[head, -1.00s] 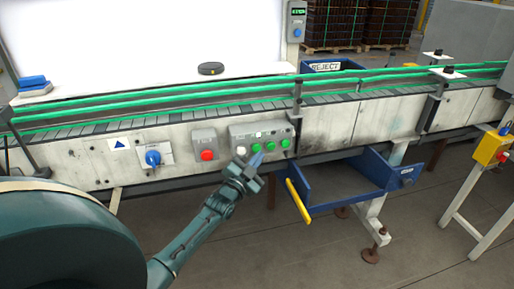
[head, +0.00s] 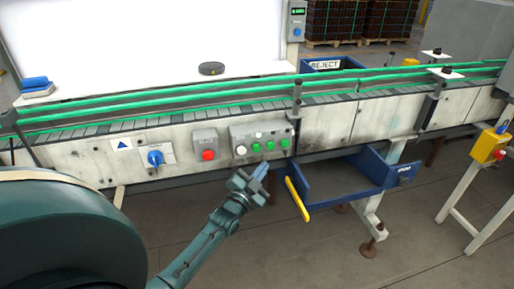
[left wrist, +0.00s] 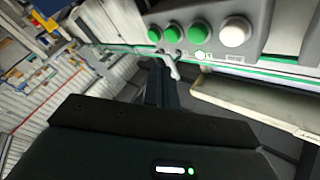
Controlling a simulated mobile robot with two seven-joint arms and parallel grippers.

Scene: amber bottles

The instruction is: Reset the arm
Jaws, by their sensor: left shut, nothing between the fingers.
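My left gripper (head: 262,171) is shut and empty in the head view, in front of the conveyor and just below the grey button box (head: 262,130). The box carries green buttons and white ones, and the gripper is apart from it. In the left wrist view the box (left wrist: 265,15) shows at the top, with green buttons and a lit white button. My right gripper is in neither view.
A blue open drawer (head: 340,185) with a yellow handle (head: 297,199) juts out right of the gripper. A red button box (head: 206,146) and a blue rotary switch (head: 155,158) sit on the conveyor's front. A yellow box (head: 489,147) stands at the right. The floor in front is clear.

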